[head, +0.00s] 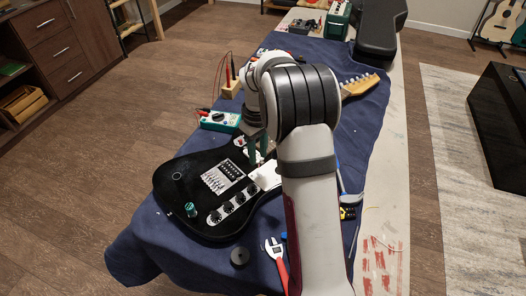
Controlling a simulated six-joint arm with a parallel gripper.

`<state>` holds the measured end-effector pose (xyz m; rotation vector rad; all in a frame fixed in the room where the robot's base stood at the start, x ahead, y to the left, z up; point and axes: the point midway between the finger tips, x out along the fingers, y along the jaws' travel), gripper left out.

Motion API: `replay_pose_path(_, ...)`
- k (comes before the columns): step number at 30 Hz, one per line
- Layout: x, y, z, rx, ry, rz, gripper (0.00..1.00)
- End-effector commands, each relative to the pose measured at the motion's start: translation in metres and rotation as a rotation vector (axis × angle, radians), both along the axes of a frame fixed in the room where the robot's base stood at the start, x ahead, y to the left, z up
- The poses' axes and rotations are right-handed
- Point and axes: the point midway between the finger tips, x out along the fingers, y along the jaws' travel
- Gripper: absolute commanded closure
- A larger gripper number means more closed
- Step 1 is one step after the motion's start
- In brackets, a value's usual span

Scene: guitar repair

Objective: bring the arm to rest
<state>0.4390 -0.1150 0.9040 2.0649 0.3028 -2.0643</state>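My arm reaches from the bottom edge over the workbench, and its thick links cover the middle of the head view. My gripper (258,151) points down above the black electric guitar (185,190), near the upper end of its body. Two dark green fingers show with a gap between them, and I see nothing held there. The guitar lies flat on a blue cloth (135,252). Its neck is mostly hidden behind my arm, and the headstock (360,85) shows beyond it.
A teal multimeter (220,121) and a wooden block with probes (231,86) stand left of my gripper. A green knob (191,209) sits on the guitar. A red-handled wrench (275,262) and a dark round piece (239,257) lie in front. A black case (378,30) is at the far end.

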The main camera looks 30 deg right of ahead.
Motion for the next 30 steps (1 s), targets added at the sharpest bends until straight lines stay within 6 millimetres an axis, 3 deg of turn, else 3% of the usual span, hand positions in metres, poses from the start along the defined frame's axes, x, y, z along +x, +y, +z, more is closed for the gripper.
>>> replay_pose_path(5, -0.001, 0.001, 0.001, 0.001, 0.0, -0.002, 0.68)
replay_pose_path(8, -0.017, 0.016, 0.023, 0.01, -0.005, -0.055, 0.68)
replay_pose_path(11, -0.068, 0.054, 0.068, 0.039, -0.004, -0.2, 0.68)
replay_pose_path(12, -0.097, 0.071, 0.084, 0.054, -0.001, -0.273, 0.68)
replay_pose_path(15, -0.176, 0.109, 0.107, 0.091, 0.019, -0.458, 0.68)
replay_pose_path(18, -0.245, 0.133, 0.108, 0.12, 0.045, -0.615, 0.68)
replay_pose_path(21, -0.29, 0.145, 0.099, 0.136, 0.068, -0.718, 0.68)
replay_pose_path(24, -0.308, 0.15, 0.093, 0.142, 0.079, -0.767, 0.68)
replay_pose_path(30, -0.311, 0.15, 0.092, 0.143, 0.083, -0.776, 0.68)
